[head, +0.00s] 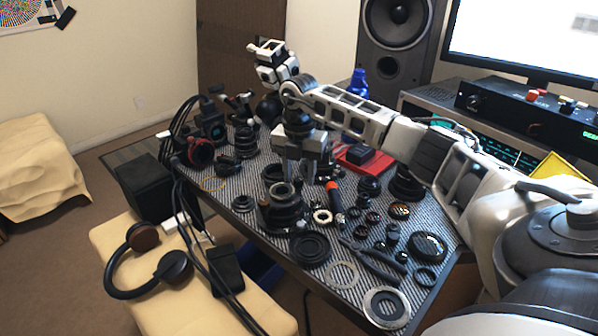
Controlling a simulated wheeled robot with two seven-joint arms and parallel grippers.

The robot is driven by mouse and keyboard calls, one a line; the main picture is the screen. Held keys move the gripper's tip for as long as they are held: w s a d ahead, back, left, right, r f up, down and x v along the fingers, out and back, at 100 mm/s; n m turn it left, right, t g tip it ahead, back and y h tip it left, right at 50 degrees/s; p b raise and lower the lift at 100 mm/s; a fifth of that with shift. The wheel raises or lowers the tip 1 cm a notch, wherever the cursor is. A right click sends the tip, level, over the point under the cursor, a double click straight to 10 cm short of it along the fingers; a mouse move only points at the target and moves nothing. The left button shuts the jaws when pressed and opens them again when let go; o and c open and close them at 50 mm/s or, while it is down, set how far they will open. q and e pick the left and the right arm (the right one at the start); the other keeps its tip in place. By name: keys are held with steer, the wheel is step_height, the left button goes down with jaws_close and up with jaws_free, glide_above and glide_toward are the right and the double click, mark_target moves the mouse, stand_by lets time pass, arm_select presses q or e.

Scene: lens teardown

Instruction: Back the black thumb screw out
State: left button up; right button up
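My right gripper (300,176) points down over the middle of the striped mat. Its two fingers are apart, with nothing visible between them. Just in front of and below it, a black lens barrel (284,212) stands upright on the mat, with a narrower ring at its top. I cannot tell whether the fingertips touch it. I cannot single out the black thumb screw; it is too small or hidden among the dark parts. My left gripper is not in view.
Several loose rings and small black parts crowd the mat (215,178) right of the barrel. An orange-and-black tool (334,198) lies close by. Headphones (145,262) rest on the cushion (165,318) at front left. A blue bottle (357,84) and a radio (505,150) stand behind.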

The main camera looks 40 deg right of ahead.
jaws_close()
